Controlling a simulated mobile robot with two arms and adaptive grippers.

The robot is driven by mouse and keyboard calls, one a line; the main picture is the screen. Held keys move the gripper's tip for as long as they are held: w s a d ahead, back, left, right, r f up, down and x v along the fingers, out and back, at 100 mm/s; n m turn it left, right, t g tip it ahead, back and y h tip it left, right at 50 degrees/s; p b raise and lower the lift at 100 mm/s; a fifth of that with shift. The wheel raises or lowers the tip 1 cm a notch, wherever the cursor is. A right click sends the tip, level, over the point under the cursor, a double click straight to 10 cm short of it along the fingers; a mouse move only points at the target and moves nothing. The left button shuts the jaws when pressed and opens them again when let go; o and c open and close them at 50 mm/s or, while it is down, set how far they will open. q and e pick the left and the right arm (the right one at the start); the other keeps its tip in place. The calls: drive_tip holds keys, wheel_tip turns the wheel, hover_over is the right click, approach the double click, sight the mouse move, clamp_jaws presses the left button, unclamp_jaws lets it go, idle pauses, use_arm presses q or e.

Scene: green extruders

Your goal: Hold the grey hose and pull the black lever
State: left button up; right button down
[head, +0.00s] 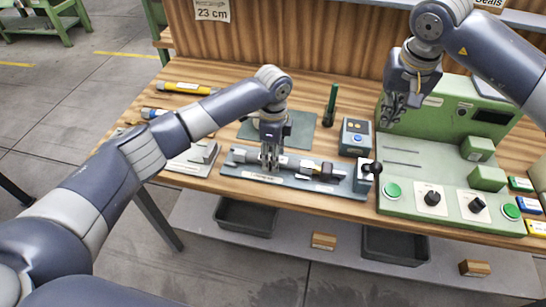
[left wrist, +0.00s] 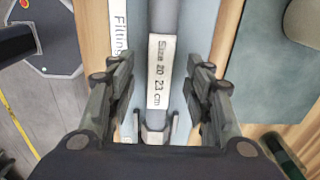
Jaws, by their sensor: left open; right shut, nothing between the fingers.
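The grey hose (head: 291,162) lies along a blue-grey fixture (head: 228,168) near the table's front edge. The left wrist view shows the hose (left wrist: 163,20) with a white label reading "Size 20 23 cm". My left gripper (head: 270,164) points down over the hose. In the left wrist view its open fingers (left wrist: 161,80) stand on either side of the hose, with gaps on both sides. The black lever (head: 372,168) with its round knob is at the fixture's right end. My right gripper (head: 392,108) is shut and empty, above the green machine's left part, up and right of the lever.
A green machine (head: 430,165) with buttons and knobs stands at right. A blue-grey button box (head: 355,137) and an upright dark green tool (head: 330,105) stand behind the fixture. A yellow tool (head: 188,89) lies back left. Grey bins (head: 245,217) sit on the lower shelf.

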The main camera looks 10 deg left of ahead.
use_arm(q)
wheel_tip(320, 180, up, 10)
drive_tip(key=shift+r, duration=0.25)
idle(0.5)
